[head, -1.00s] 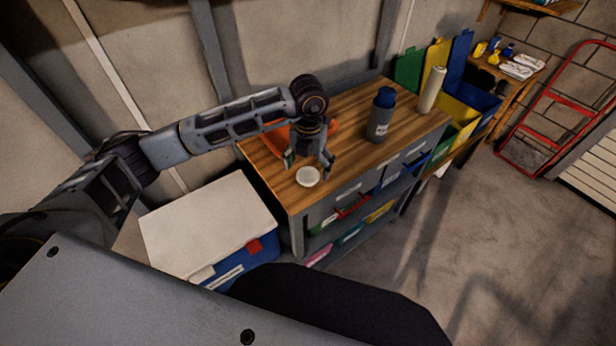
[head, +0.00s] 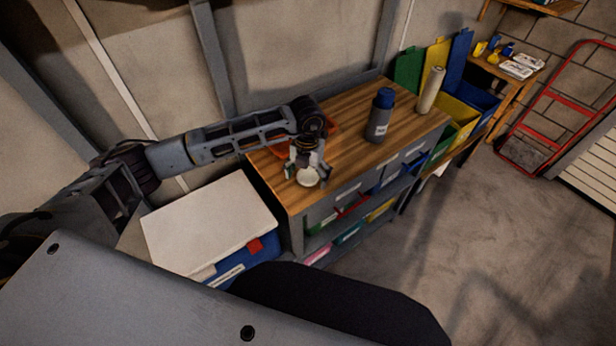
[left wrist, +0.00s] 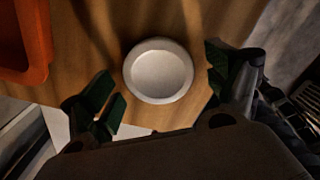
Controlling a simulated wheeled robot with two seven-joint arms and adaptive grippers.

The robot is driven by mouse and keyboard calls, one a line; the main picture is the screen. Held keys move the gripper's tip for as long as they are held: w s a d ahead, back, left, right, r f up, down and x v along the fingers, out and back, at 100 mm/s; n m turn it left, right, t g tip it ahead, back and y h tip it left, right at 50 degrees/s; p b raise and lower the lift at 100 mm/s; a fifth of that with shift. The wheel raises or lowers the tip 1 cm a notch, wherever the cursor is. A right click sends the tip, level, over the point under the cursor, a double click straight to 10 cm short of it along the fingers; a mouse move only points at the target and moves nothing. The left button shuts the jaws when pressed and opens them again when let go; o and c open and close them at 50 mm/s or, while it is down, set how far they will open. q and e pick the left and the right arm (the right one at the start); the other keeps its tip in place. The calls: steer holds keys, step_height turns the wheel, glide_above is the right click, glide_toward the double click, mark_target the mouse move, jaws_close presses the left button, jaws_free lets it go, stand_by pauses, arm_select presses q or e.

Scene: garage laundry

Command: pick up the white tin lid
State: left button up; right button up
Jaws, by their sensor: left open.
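The white tin lid (head: 307,178) is a small round disc lying flat on the wooden workbench top, close to its near left corner. In the left wrist view the lid (left wrist: 158,71) shows whole, with a raised rim, just beyond the fingertips and roughly between them. My left gripper (head: 307,176) is open and empty over the lid, its fingers on either side in the head view. In the left wrist view its green-padded fingers (left wrist: 163,90) are spread wide. Whether they touch the bench I cannot tell. My right gripper is not in view.
An orange tray (left wrist: 38,40) lies on the bench (head: 352,140) beside the gripper. A grey bottle with a blue cap (head: 380,118) and a pale roll (head: 430,90) stand farther right. A white-lidded blue box (head: 208,222) stands left of the bench.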

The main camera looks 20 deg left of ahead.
mark_target(307, 177)
arm_select(q)
steer(key=shift+c, duration=0.5)
steer(key=c, duration=0.8)
steer(key=shift+o, duration=0.2)
steer(key=shift+r, duration=0.1)
step_height(307, 177, up, 10)
steer(key=b, duration=0.1)
stand_by(0.3)
